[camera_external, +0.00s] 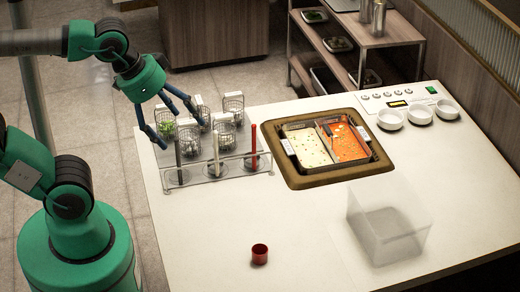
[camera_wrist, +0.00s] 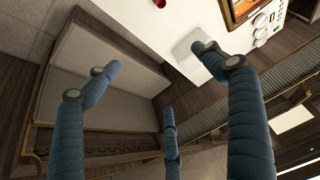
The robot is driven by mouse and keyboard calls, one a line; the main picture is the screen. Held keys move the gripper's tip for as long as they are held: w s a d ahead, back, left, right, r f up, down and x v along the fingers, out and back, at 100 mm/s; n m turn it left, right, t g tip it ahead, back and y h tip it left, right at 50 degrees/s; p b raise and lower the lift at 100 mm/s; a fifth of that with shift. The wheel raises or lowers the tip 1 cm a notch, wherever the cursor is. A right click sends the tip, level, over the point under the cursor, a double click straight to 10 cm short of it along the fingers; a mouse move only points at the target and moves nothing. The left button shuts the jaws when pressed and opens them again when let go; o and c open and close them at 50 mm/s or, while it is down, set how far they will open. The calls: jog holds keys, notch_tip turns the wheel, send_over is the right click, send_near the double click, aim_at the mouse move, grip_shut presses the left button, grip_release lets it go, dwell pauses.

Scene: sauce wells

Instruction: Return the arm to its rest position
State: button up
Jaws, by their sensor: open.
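My arm reaches in from the left in the external view, bent at its green joints. My gripper (camera_external: 178,126) hangs at the counter's far left corner, in front of the wire baskets in the picture; its height above them is hard to judge. Its blue fingers are spread and hold nothing. In the wrist view my gripper (camera_wrist: 155,60) shows the fingers wide apart with empty space between them. That view looks past the counter edge toward a bench and floor.
The white counter (camera_external: 210,240) carries wire baskets (camera_external: 233,101), a rack with upright utensils (camera_external: 216,165), a two-part sauce well (camera_external: 350,142), a clear box (camera_external: 388,225), a red cup (camera_external: 259,254) and white bowls (camera_external: 419,114). The counter's front middle is mostly clear.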

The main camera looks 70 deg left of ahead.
jog(key=shift+f, duration=0.1)
notch_tip(320, 180, down, 7)
jog(key=b, duration=0.7)
